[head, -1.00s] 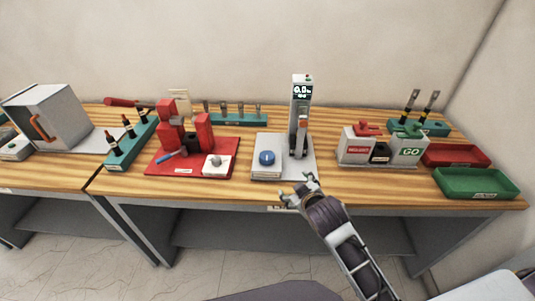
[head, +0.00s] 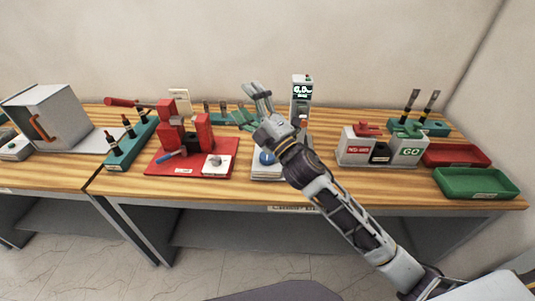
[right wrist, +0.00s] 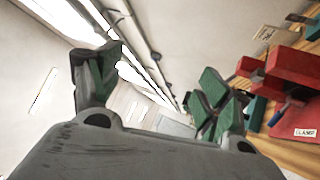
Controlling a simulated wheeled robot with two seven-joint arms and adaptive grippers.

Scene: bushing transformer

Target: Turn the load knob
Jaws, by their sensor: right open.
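A blue knob (head: 266,157) sits on the pale base of a grey test stand (head: 302,92) with a small lit display. My right forearm and wrist cover part of the knob and much of the stand. I cannot read a label naming it the load knob. My right gripper (head: 250,100) is open and empty, raised above and behind the knob, with its fingers pointing up and away to the left. In the right wrist view the open fingers (right wrist: 152,88) have nothing between them, and the knob does not show. My left gripper is not in view.
Left of the stand is a red clamp fixture (head: 190,130) on a red plate, also in the right wrist view (right wrist: 275,80). To the right are a NO-GO/GO gauge block (head: 382,148), a red tray (head: 456,155) and a green tray (head: 477,183). A teal tool rack stands behind.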

